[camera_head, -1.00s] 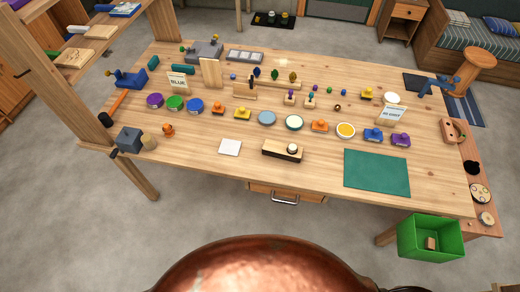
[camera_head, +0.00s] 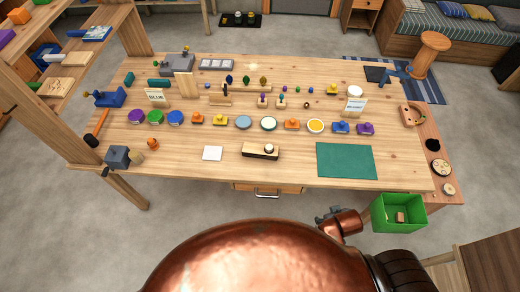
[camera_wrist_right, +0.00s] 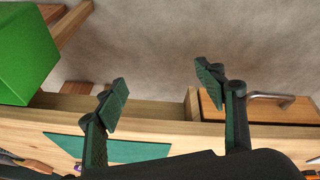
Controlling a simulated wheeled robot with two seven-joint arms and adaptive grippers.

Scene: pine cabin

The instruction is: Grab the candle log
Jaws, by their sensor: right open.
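The candle log (camera_head: 250,153), a short dark-sided wooden block with a round white candle on it, lies near the front edge of the workbench, left of the green mat, in the head view. My right gripper (camera_head: 325,217) is beyond the front edge of the bench, to the right of and nearer than the log, and apart from it. In the right wrist view its two fingers (camera_wrist_right: 163,85) are spread with nothing between them. I cannot make out the log in that view. My left gripper is not in view.
A row of coloured pieces stands behind. A green bin (camera_head: 399,214) is right of my right gripper. A drawer handle (camera_head: 267,195) sticks out below the bench edge.

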